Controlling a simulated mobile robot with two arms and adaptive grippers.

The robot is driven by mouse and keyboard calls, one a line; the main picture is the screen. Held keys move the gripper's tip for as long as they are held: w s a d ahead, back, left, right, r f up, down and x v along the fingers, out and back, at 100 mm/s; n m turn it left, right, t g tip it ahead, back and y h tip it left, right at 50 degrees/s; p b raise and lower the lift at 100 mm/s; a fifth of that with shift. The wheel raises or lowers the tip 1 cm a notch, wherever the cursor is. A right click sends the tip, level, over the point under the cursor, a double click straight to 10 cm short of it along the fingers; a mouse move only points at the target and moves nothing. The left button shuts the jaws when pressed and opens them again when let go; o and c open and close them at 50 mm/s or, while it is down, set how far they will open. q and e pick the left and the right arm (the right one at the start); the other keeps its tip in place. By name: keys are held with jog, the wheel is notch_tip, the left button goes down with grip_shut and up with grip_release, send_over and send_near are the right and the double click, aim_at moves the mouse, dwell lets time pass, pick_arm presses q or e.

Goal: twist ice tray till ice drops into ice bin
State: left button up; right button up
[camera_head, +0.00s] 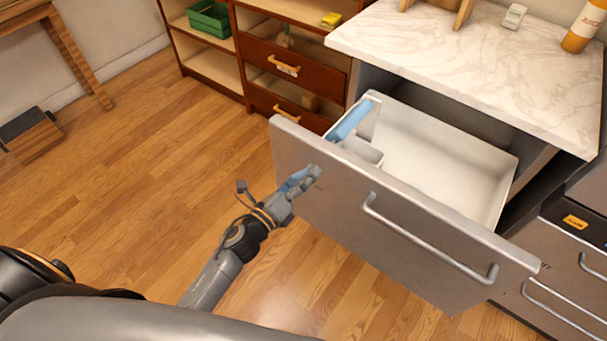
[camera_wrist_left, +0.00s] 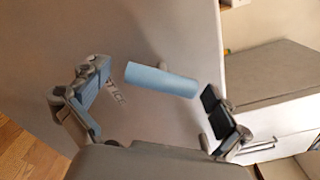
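A steel-fronted drawer (camera_head: 390,210) is pulled out. A light blue piece (camera_head: 351,120), apparently the ice tray, lies along the drawer's left side. Under it is a small pale compartment (camera_head: 362,150), and right of it a wide white bin (camera_head: 455,165). I cannot tell which is the ice bin, and I see no ice. My left gripper (camera_head: 303,177) is at the left part of the drawer front, outside it. In the left wrist view, its fingers (camera_wrist_left: 152,88) are spread, with a light blue bar-shaped handle (camera_wrist_left: 162,79) between them, apart from the fingers. My right gripper is not in view.
A marble counter (camera_head: 470,65) overhangs behind the drawer. The drawer's long metal handle (camera_head: 425,238) sticks out to the right of my gripper. Wooden shelves (camera_head: 270,60) stand at the back.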

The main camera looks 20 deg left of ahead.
pick_arm(q)
jog(key=v, duration=1.2)
dwell(0.4)
jog(key=s+a+f+n+g+y, duration=0.1)
jog(key=s+f+n+g+y, duration=0.15)
jog(key=f+n, duration=0.8)
jog(key=s+a+f+n+g+y, duration=0.2)
jog(key=s+f+n+g, duration=0.2)
jog(key=f, duration=1.3)
jog(key=s+a+f+n+g+y, duration=0.1)
jog(key=s+f+n+g, duration=0.3)
jog(key=s, duration=0.9)
jog(key=s+a+f+n+g, duration=0.1)
jog(key=s+f+n+g, duration=0.4)
jog(key=s+f+n, duration=0.3)
jog(key=s+f+p, duration=0.1)
jog(key=s+f, duration=0.3)
jog(key=f, duration=0.1)
jog(key=shift+s+f+y, duration=0.2)
jog(key=shift+s+y, duration=0.15)
